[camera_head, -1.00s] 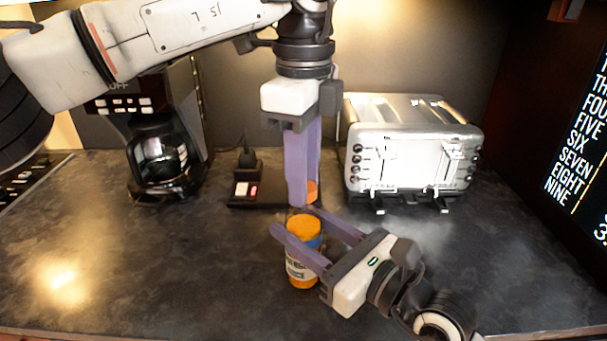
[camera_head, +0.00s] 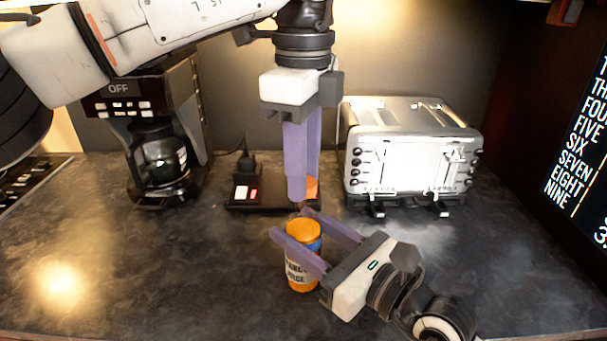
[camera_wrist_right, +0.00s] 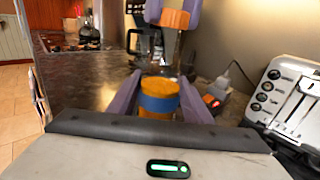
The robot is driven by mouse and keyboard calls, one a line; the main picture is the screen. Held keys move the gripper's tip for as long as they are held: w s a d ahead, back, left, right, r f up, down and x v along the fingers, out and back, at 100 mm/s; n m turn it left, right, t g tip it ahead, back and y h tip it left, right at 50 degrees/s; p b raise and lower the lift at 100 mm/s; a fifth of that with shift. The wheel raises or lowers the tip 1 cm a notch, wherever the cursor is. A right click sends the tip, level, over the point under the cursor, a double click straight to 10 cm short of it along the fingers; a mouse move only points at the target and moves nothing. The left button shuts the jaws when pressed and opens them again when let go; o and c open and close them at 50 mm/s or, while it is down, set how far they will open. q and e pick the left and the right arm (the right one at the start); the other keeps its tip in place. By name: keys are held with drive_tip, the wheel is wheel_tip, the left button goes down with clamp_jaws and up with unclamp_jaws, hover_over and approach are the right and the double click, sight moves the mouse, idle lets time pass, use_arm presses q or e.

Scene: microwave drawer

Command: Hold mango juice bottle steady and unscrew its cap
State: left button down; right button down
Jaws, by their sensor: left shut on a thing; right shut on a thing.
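The mango juice bottle (camera_head: 303,280) stands upright on the dark counter, orange with a partly hidden white and blue label. Its top shows in the right wrist view (camera_wrist_right: 158,103). My right gripper (camera_head: 293,238) is shut around the bottle's upper part from the right, one finger on each side. My left gripper (camera_head: 304,192) points down above the bottle, shut on the orange cap (camera_head: 312,187). The cap (camera_wrist_right: 175,19) shows between its fingers in the right wrist view, clear of the bottle with a gap between them. The cap is partly hidden by a finger in the head view.
A silver toaster (camera_head: 410,155) stands behind on the right. A coffee maker (camera_head: 157,160) stands at the back left. A small black device with lit switches (camera_head: 245,192) lies behind the bottle. The counter (camera_head: 150,270) is clear at front left.

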use_arm(q)
drive_tip(key=shift+r, duration=0.4)
drive_tip(key=shift+r, duration=2)
use_arm(e)
drive_tip(key=c, duration=0.8)
unclamp_jaws()
drive_tip(key=shift+c, duration=0.2)
